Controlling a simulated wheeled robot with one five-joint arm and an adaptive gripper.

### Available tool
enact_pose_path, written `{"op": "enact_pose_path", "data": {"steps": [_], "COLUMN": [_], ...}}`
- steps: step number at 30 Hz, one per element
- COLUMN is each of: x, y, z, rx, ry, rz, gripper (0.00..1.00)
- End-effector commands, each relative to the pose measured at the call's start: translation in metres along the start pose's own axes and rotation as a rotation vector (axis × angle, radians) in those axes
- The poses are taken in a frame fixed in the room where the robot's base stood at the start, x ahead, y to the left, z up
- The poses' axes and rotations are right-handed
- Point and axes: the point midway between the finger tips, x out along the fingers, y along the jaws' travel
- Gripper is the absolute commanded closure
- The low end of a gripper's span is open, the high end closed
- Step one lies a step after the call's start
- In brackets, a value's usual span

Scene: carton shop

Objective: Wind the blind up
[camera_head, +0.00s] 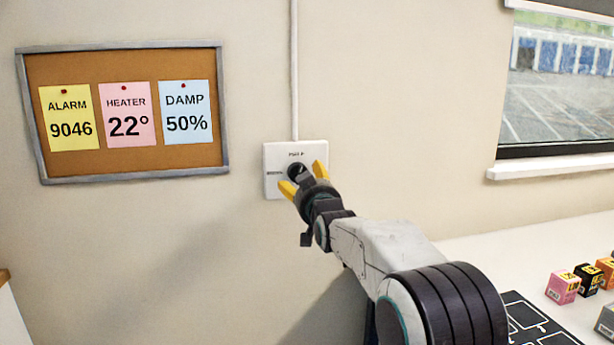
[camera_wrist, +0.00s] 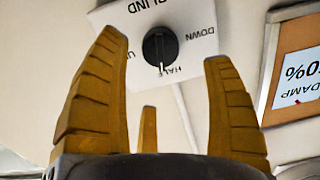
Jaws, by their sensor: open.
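A white wall plate (camera_head: 271,158) carries a round black knob (camera_head: 297,170). In the wrist view, upside down, the plate (camera_wrist: 196,20) reads BLIND, with UP, HALF and DOWN around the knob (camera_wrist: 155,45). The knob's white mark points to HALF. My gripper (camera_head: 304,179) is open in front of the plate, its yellow fingers on either side of the knob. In the wrist view the knob shows between the fingers, and I cannot tell whether they touch it. A dark strip (camera_head: 572,5) at the window's top may be the blind; most is out of frame.
A cork board (camera_head: 128,160) with three notes hangs left of the plate. A window (camera_head: 560,85) is at the right above its sill (camera_head: 550,168). A white counter (camera_head: 530,240) at lower right holds several small boxes (camera_head: 564,287). A conduit (camera_head: 294,70) runs up from the plate.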

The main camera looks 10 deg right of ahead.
Motion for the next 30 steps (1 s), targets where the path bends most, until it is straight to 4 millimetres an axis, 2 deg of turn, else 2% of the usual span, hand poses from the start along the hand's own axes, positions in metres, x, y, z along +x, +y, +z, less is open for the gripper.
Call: {"op": "enact_pose_path", "data": {"steps": [7,21,30], "x": [0.009,0.057,0.071], "y": [0.000,0.000,0.000], "z": [0.000,-0.001,0.000], "rx": [-0.044,-0.044,-0.043], "ry": [-0.002,-0.002,-0.002], "rz": [0.000,0.000,0.000], "gripper": [0.25,0.25,0.25]}}
